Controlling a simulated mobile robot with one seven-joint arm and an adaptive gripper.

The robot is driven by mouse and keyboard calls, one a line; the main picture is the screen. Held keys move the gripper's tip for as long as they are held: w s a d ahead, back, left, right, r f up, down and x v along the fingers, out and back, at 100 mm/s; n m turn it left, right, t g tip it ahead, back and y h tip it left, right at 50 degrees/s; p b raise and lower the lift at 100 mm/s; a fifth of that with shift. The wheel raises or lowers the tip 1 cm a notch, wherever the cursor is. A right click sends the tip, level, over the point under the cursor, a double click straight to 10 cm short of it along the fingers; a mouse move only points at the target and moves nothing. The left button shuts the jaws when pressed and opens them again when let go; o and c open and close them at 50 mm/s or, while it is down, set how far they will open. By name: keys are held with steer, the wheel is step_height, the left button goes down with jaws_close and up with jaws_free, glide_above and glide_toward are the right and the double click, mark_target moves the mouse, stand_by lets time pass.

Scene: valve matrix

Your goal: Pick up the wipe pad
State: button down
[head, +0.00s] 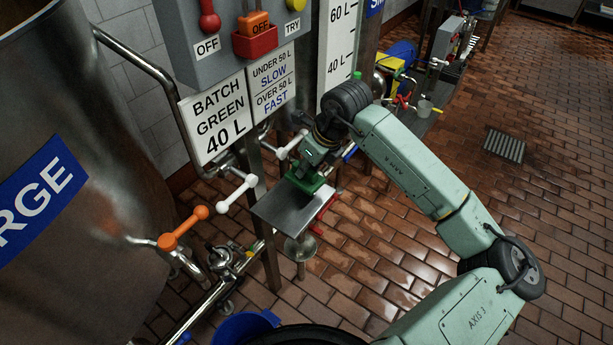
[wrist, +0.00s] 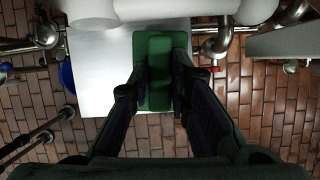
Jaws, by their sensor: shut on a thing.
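The wipe pad is a green block (wrist: 160,45) at the top middle of the wrist view, over a pale metal shelf (wrist: 90,75). My gripper (wrist: 158,88) is shut on the pad, with a finger at each side of it. In the head view the pad (head: 305,181) shows as a green piece under my gripper (head: 309,172), at the back of the small steel shelf (head: 290,212). I cannot tell whether the pad touches the shelf or is just above it.
White-handled levers (head: 238,193) and an orange-handled valve (head: 183,227) stand left of the shelf. A red handle (head: 326,207) is at its right edge. A sign board (head: 214,117) and grey control box (head: 235,45) are behind. A blue bucket (head: 245,327) stands below.

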steer(key=s+d+b, duration=0.1)
steer(key=s+b, duration=0.1)
steer(key=s, duration=0.6)
steer(key=s+d+r+b, duration=0.1)
steer(key=s+d+b, duration=0.1)
steer(key=s, duration=0.5)
steer(key=shift+s+d+r, duration=0.25)
steer(key=shift+s+d, duration=0.05)
steer(key=shift+s, duration=0.05)
steer(key=c, duration=2)
jaws_free()
steer(key=shift+c, duration=0.2)
jaws_close()
